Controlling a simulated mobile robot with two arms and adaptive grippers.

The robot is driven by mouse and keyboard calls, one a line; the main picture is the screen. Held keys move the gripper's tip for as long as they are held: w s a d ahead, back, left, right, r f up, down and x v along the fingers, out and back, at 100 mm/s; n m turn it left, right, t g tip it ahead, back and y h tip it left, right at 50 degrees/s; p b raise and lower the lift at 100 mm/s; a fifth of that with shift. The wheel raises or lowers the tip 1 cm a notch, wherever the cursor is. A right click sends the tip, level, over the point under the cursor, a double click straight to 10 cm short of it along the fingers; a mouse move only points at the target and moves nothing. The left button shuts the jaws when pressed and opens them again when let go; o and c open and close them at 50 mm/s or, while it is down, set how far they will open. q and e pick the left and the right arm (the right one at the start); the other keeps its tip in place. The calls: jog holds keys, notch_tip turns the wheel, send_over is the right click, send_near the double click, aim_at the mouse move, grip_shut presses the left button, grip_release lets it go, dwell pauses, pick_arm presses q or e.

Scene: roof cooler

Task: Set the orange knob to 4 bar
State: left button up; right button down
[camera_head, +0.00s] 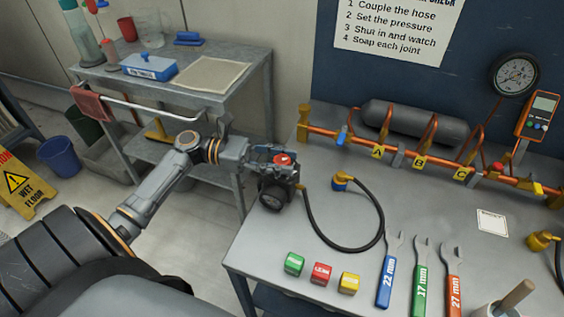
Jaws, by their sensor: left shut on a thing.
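A dark pressure regulator with a round black gauge (271,196) sits at the left edge of the grey workbench. The orange knob (283,159) shows as a red-orange patch on top of it. My left gripper (272,162) reaches in from the left and is shut on the knob; its fingers and the regulator overlap, so the exact grip is partly hidden. The gauge's needle and numbers are too small to read, so I cannot tell the pressure set. My right gripper is not in view.
A black hose (372,238) loops over the bench from the regulator. Coloured blocks (321,274) and several wrenches (420,280) lie in front. A copper manifold (400,152) runs along the back. A side table (240,70) stands behind my arm.

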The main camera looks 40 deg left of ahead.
pick_arm(q)
jog(key=shift+m+g+h+b, duration=0.45)
jog(key=shift+m+g+h, duration=0.25)
jog(key=shift+m+g, duration=1.6)
jog(key=shift+n+g, duration=0.3)
jog(key=shift+g, duration=0.4)
jog(key=o, duration=1.2)
jog(key=a, duration=1.2)
jog(key=shift+s, duration=0.3)
